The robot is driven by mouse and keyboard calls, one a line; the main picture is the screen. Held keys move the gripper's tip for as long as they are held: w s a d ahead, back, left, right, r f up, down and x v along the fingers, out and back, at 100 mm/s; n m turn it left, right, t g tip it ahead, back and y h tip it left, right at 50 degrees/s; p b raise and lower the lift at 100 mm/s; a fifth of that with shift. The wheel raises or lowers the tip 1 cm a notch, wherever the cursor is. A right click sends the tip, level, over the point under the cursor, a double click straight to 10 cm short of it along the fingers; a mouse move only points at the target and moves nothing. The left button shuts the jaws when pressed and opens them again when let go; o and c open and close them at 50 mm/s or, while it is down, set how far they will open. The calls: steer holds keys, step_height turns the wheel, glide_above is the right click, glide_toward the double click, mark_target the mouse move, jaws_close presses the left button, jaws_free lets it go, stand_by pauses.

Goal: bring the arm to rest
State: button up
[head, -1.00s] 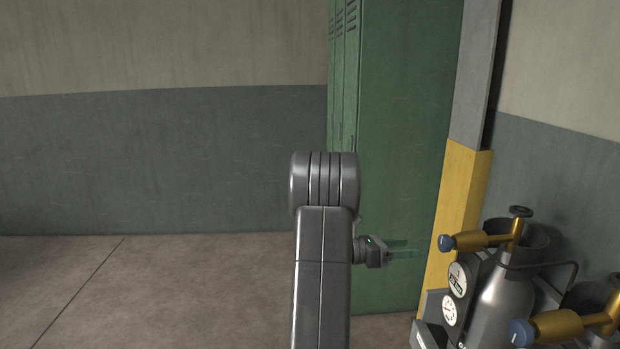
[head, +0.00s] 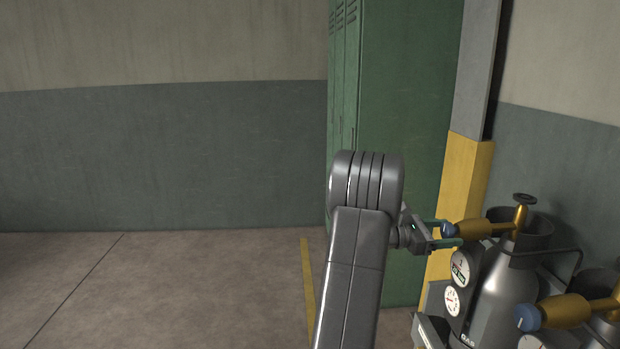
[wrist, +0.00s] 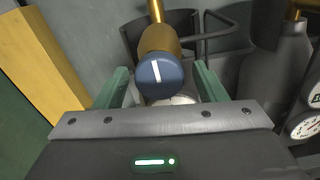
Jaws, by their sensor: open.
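My arm (head: 352,265) rises from the bottom of the head view and bends at a rounded grey joint. My gripper (head: 451,232) is at its right, with green fingers pointing right. It is open. Its fingers appear on either side of a blue knob (head: 447,230) on the end of a brass valve (head: 475,229). In the wrist view the blue knob (wrist: 160,76) with a white line shows between the two green fingers, with a gap on each side. I cannot tell how deep the knob sits between them. I see no grip on it.
A grey gas cylinder (head: 504,300) with gauges (head: 461,267) stands under the valve. A second brass valve with a blue knob (head: 528,317) is at the lower right. A green locker (head: 405,100) and a yellow-based post (head: 462,190) stand behind. The floor (head: 180,290) at left is clear.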

steer(key=m+b, duration=0.5)
steer(key=shift+w+f, duration=0.1)
steer(key=shift+f, duration=0.1)
steer(key=m+b, duration=0.4)
steer(key=shift+m, duration=0.3)
steer(key=m+b, duration=0.3)
steer(key=m, duration=0.2)
steer(key=shift+r+b, duration=0.2)
steer(key=shift+b, duration=0.15)
steer(key=shift+r+m+b, duration=0.2)
steer(key=shift+m+b, duration=0.35)
steer(key=shift+m, duration=0.65)
steer(key=shift+a, duration=0.15)
